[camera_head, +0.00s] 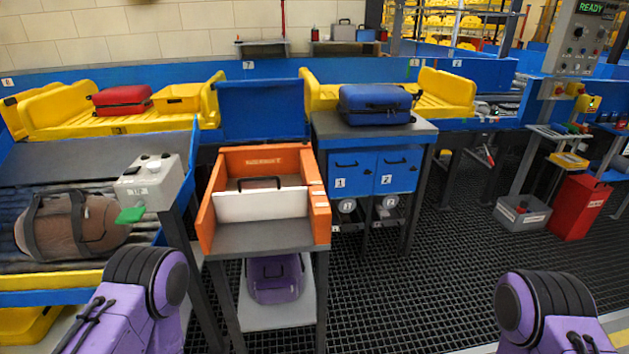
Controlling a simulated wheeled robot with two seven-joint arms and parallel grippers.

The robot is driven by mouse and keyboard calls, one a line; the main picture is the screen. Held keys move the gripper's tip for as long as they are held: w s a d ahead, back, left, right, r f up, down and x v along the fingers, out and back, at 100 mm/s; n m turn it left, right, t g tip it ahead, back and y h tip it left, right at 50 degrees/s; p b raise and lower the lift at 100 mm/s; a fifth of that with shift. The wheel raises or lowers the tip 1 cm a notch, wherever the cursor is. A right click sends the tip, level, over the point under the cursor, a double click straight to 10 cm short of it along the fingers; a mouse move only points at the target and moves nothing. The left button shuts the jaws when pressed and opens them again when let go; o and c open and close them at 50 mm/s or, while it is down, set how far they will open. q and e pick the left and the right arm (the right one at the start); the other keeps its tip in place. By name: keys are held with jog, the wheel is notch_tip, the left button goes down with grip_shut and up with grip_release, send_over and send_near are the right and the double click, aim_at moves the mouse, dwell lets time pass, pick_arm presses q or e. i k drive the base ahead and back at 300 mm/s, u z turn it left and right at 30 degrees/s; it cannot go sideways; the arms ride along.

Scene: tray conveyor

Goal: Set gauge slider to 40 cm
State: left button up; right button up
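The orange gauge (321,203) stands on a grey-topped table in the middle of the view. It has two side walls and a back wall with small lettering. A white slider plate (262,205) stands upright across the gauge between the side walls, with a black handle (258,183) at its top. Small white marks lie along the right wall, too small to read, so I cannot tell the slider's setting. Neither of my grippers shows; only purple parts of my arms are at the bottom left and bottom right, apart from the gauge.
A purple bag (275,279) lies on the shelf below the gauge. A control box (150,181) with a green tab and a conveyor with a brown duffel bag (68,223) are at left. Blue lockers (372,172) carry a blue suitcase (376,105). Open dark floor grating lies at right.

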aim_at(238, 206)
jog(key=z, duration=0.85)
jog(key=i, duration=0.65)
jog(key=u, duration=0.85)
